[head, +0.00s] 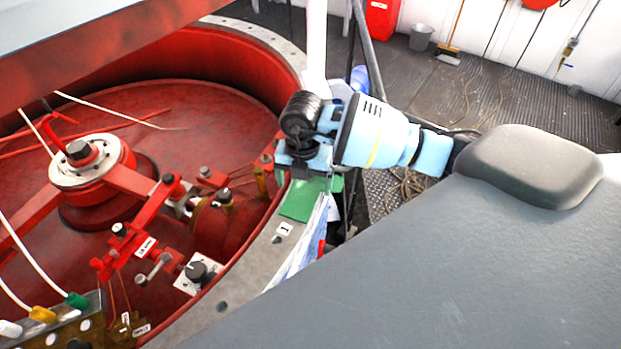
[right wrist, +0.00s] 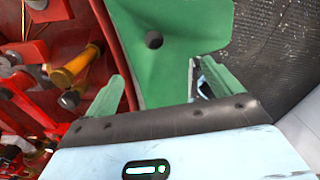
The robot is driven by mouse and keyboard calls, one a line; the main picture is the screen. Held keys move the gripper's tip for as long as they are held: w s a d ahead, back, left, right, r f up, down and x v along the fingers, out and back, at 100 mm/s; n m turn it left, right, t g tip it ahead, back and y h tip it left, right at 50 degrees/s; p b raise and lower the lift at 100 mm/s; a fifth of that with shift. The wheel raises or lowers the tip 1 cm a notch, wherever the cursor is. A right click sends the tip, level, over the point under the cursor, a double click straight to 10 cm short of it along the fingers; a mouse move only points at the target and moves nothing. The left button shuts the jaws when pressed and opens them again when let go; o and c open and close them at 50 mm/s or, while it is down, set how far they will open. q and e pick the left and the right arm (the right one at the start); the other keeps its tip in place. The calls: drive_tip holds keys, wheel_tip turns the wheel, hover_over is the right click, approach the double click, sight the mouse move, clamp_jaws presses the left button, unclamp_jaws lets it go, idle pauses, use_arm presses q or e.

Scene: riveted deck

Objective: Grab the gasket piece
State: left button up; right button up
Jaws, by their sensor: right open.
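The green gasket piece (head: 299,201) lies at the grey rim of the red round housing, just below my right gripper (head: 309,180). In the right wrist view the gasket piece (right wrist: 170,25) is a bent green sheet with a dark round spot. It reaches down between the two fingers of my right gripper (right wrist: 160,78), which are apart. I cannot tell whether either finger touches it. The upper part of the piece is hidden by the gripper in the head view. My left gripper is not in view.
The red housing (head: 215,88) with valves and fittings is on the left. White and blue sheets (head: 305,245) hang beside its rim, close to the gasket piece. A bucket (head: 421,37) and a broom (head: 448,58) stand at the back on dark ribbed flooring.

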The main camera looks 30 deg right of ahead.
drive_tip(key=shift+f, duration=0.25)
drive_tip(key=shift+c, duration=0.5)
drive_tip(key=shift+f, duration=0.1)
drive_tip(key=c, duration=1)
